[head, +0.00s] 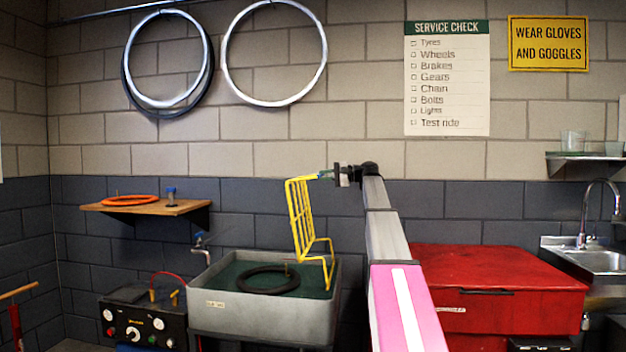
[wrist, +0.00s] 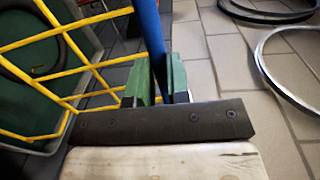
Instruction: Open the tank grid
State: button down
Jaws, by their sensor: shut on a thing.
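The yellow wire tank grid (head: 300,218) stands raised and nearly upright above the grey tank (head: 262,318). Its lower part bends over the tank's right side. My gripper (head: 325,175) is at the grid's top edge and is shut on it. In the wrist view the yellow bars (wrist: 62,30) spread to the left of my green gripper fingers (wrist: 157,85). A blue bar (wrist: 148,35) runs up between the fingers; its lower end is hidden. Inside the open tank, a black tyre ring (head: 266,279) lies on the green inside.
A red cabinet (head: 490,272) stands right of the tank, and a black box with gauges (head: 140,320) at its left. A wooden shelf (head: 150,207) holds an orange ring (head: 130,200). A sink (head: 600,260) is far right. Wheel rims (wrist: 290,65) show in the wrist view.

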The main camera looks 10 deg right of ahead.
jog(key=shift+s+d+f, duration=0.15)
jog(key=shift+s+d, duration=0.05)
jog(key=shift+d, duration=0.25)
jog(key=c, duration=1.1)
grip_release()
jog(key=v, duration=1)
jog(key=shift+d, duration=0.35)
jog(key=shift+s, duration=0.1)
